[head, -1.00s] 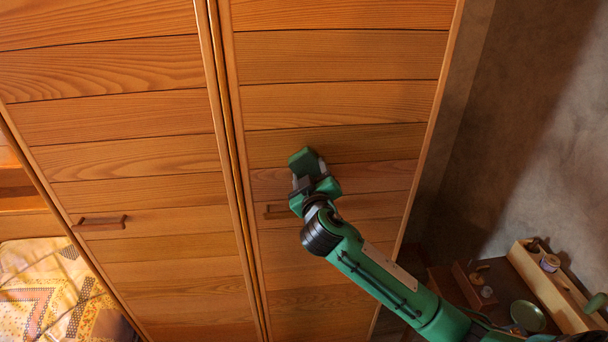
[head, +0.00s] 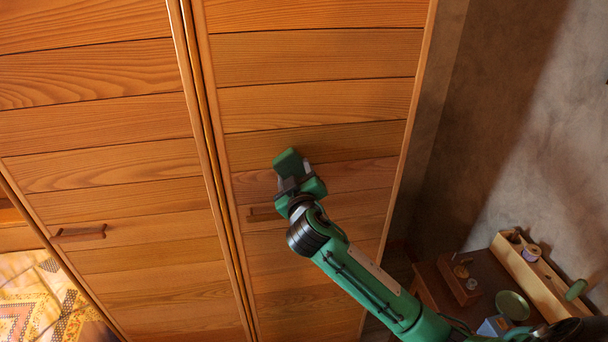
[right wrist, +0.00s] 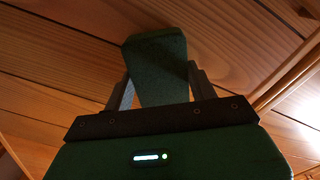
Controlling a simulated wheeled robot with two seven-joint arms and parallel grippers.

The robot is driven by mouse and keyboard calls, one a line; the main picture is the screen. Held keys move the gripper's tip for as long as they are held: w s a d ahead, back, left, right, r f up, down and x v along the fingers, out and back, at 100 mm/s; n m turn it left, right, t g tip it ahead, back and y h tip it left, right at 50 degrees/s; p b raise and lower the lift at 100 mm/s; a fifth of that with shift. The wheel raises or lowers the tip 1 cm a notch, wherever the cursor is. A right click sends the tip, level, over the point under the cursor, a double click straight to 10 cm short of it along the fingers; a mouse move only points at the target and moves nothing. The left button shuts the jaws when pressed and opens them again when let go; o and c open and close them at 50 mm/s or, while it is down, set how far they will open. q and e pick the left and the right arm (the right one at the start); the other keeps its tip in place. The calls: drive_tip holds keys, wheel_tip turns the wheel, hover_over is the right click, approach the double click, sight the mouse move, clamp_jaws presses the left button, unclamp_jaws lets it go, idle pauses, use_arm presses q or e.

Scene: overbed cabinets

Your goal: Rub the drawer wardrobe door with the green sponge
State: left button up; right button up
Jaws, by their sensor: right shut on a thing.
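The wooden wardrobe door (head: 318,100) with horizontal planks fills the middle of the head view. In the right wrist view the sponge (right wrist: 157,62) stands between the two grey fingers of my right gripper (right wrist: 160,85), with door planks behind. I cannot tell for sure whether the sponge touches the door. My left gripper is not in view.
A second plank door (head: 105,150) with a handle (head: 78,233) is on the left. A patterned bedspread (head: 40,300) lies at lower left. A side table with a wooden box (head: 535,275) and a green dish (head: 512,305) stands at lower right, by a grey wall (head: 530,130).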

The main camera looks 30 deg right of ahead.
sight(260, 168)
drive_tip(key=shift+w+a+b, duration=0.2)
drive_tip(key=shift+w+a, duration=0.2)
drive_tip(key=shift+a, duration=0.9)
drive_tip(key=shift+w+a+b, duration=0.2)
drive_tip(key=shift+w+a, duration=0.2)
drive_tip(key=shift+a, duration=0.95)
drive_tip(key=shift+w+a+b, duration=0.2)
drive_tip(key=shift+w+a, duration=0.2)
drive_tip(key=shift+a, duration=0.9)
drive_tip(key=shift+s+a, duration=0.1)
drive_tip(key=shift+s+a+f, duration=0.1)
drive_tip(key=shift+s+a, duration=0.2)
drive_tip(key=shift+s, duration=0.25)
drive_tip(key=shift+v, duration=2.25)
drive_tip(key=shift+d, duration=0.15)
drive_tip(key=v, duration=0.3)
drive_tip(key=shift+p, duration=0.3)
